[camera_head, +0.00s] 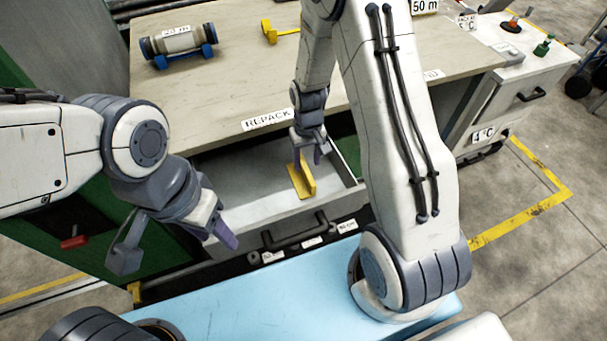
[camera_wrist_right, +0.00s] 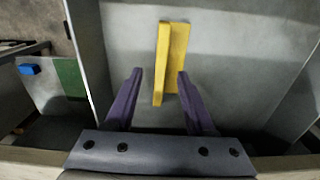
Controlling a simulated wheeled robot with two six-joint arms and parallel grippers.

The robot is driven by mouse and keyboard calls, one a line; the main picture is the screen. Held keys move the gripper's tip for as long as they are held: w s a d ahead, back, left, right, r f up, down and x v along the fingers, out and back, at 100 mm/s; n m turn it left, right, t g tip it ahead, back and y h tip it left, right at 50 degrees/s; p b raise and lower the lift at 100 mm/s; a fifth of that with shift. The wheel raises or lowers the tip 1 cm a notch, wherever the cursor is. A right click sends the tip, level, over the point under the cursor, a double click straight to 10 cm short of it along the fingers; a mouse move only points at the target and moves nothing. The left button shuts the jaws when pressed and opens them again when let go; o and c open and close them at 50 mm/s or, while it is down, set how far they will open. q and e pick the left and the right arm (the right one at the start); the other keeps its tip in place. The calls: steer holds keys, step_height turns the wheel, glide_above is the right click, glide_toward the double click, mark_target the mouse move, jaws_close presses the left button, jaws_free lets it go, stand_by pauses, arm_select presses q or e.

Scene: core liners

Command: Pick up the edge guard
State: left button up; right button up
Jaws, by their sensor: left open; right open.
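The edge guard is a yellow L-shaped strip (camera_head: 300,180) lying in the open drawer under the bench top. It also shows in the right wrist view (camera_wrist_right: 175,62), ahead of and partly between my fingers. My right gripper (camera_head: 308,150) reaches down into the drawer at the guard's far end. In its wrist view the right gripper (camera_wrist_right: 158,100) is open, with one purple finger on each side of the guard's near end, and I see no contact. My left gripper (camera_head: 217,228) is in front of the drawer's left part, empty, its fingers partly hidden.
The drawer's front wall (camera_head: 285,238) has a dark handle and small labels. The bench top (camera_head: 230,90) marked REPACK overhangs the drawer's back. A core cylinder (camera_head: 178,40) on blue supports and a yellow bracket (camera_head: 280,33) stand on it. The drawer's left part is clear.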

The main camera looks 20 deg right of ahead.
mark_target(306, 168)
steer(key=shift+w+f+p, duration=0.15)
steer(key=shift+w+f, duration=0.05)
steer(key=shift+f, duration=1.15)
steer(key=shift+w+f+p, duration=0.15)
steer(key=shift+f, duration=1.15)
jaws_close()
